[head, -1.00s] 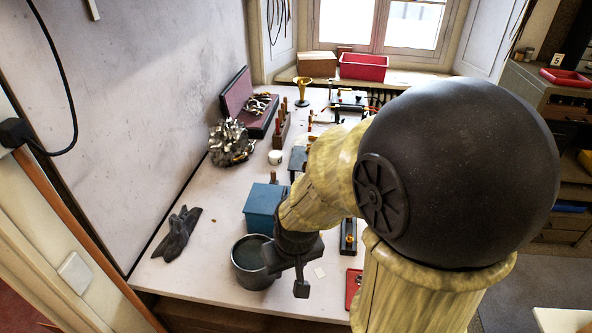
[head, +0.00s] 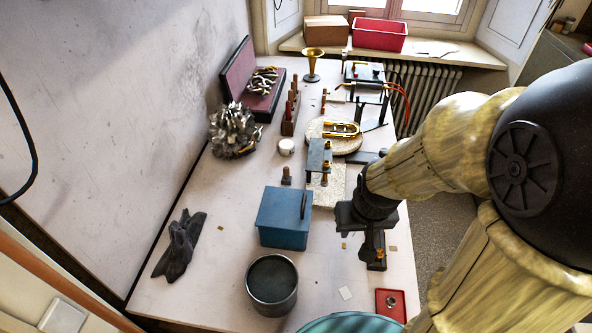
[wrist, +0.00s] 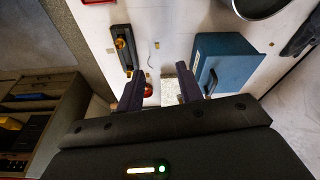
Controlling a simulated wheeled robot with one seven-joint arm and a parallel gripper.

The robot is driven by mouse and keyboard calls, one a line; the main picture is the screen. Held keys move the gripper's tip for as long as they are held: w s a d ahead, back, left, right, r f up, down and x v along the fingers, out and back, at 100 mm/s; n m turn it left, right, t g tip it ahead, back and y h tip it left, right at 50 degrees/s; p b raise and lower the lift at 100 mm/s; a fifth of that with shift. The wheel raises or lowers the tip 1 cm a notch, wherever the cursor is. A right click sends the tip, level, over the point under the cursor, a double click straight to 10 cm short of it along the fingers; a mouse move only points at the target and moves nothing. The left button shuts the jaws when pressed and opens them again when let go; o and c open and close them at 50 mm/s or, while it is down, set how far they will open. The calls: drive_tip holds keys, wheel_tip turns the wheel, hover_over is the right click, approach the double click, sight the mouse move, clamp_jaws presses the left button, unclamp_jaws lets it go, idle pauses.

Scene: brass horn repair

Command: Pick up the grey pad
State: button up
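I cannot tell for sure which thing is the grey pad. Several small flat squares lie on the white bench: a tan-grey one (head: 393,248) right of a black block, another (head: 344,246) left of it, and a whitish one (head: 346,293) nearer the front. The first two also show in the wrist view, at the black block's left edge (wrist: 110,50) and to its right (wrist: 157,45). A pale speckled slab (head: 327,195) lies farther back. My gripper (head: 372,238) hangs over the bench's right side. In the wrist view its fingers (wrist: 159,92) are apart, with nothing held.
The black block (wrist: 122,50) stands near my fingers. A blue box (head: 284,218) and a dark pot (head: 272,285) stand left of my gripper. A red tray (head: 390,304) lies at the front right. Dark gloves (head: 180,246) lie at left, with bare bench around them.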

drive_tip(key=shift+o, duration=0.6)
drive_tip(key=shift+s+a, duration=0.1)
drive_tip(key=shift+s, duration=0.05)
drive_tip(key=o, duration=0.4)
drive_tip(key=shift+c, duration=0.2)
drive_tip(key=shift+o, duration=0.3)
drive_tip(key=w+a+r, duration=0.1)
drive_tip(key=w, duration=0.7)
drive_tip(key=shift+w, duration=0.2)
drive_tip(key=w+a+f+g+b, duration=0.1)
drive_tip(key=w+a, duration=0.3)
drive_tip(key=w, duration=0.5)
drive_tip(key=w+a+f, duration=0.1)
drive_tip(key=w+a, duration=0.3)
drive_tip(key=w, duration=0.5)
drive_tip(key=w+a+f+g+b, duration=0.1)
drive_tip(key=w+a, duration=0.3)
drive_tip(key=w, duration=0.5)
drive_tip(key=shift+w+a+f+g+b, duration=0.3)
drive_tip(key=shift+b, duration=0.05)
